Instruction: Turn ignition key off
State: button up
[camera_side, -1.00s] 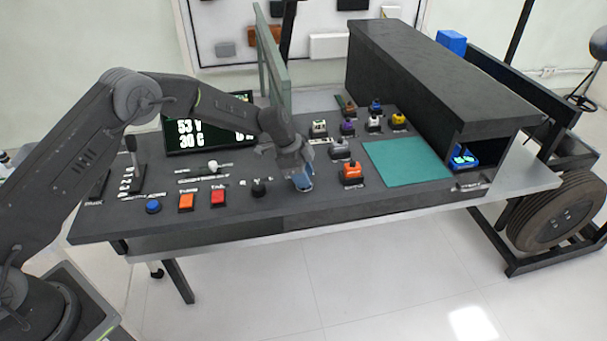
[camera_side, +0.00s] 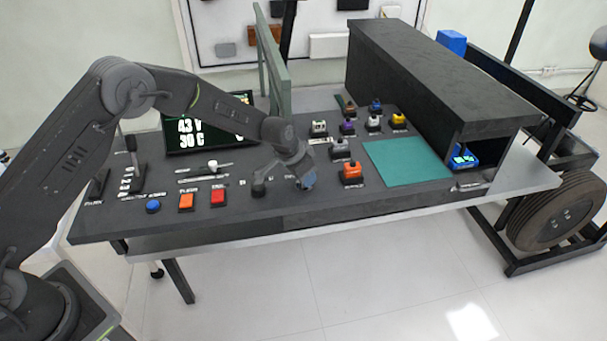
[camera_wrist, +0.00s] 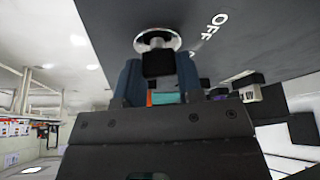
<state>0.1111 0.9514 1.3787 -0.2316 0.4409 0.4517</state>
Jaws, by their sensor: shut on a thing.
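The ignition key's black head (camera_wrist: 157,64) is between my gripper's blue fingers (camera_wrist: 158,78) in the wrist view, and my gripper is shut on it. The key stands in a round silver lock (camera_wrist: 157,40) on the dark panel. A white "OFF" label (camera_wrist: 214,25) is on the panel to the right of the lock. In the side view my gripper (camera_side: 307,181) is down at the panel, right of a black knob (camera_side: 259,189). There the key and lock are hidden by the gripper. The key's exact angle to the label is unclear.
An orange button (camera_side: 186,202), a red button (camera_side: 218,197) and a blue button (camera_side: 153,206) are to the left. A display (camera_side: 205,134) reads about 43 V and 30 C. An orange-topped switch (camera_side: 351,171) and a green mat (camera_side: 407,162) are to the right.

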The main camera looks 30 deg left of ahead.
jog(key=shift+n, duration=0.5)
jog(key=shift+r, duration=0.1)
jog(key=o, duration=0.9)
jog(key=shift+o, duration=0.2)
jog(key=v, duration=1.3)
jog(key=shift+s+d+r, duration=0.25)
jog(key=shift+d+r, duration=0.05)
jog(key=shift+r, duration=0.05)
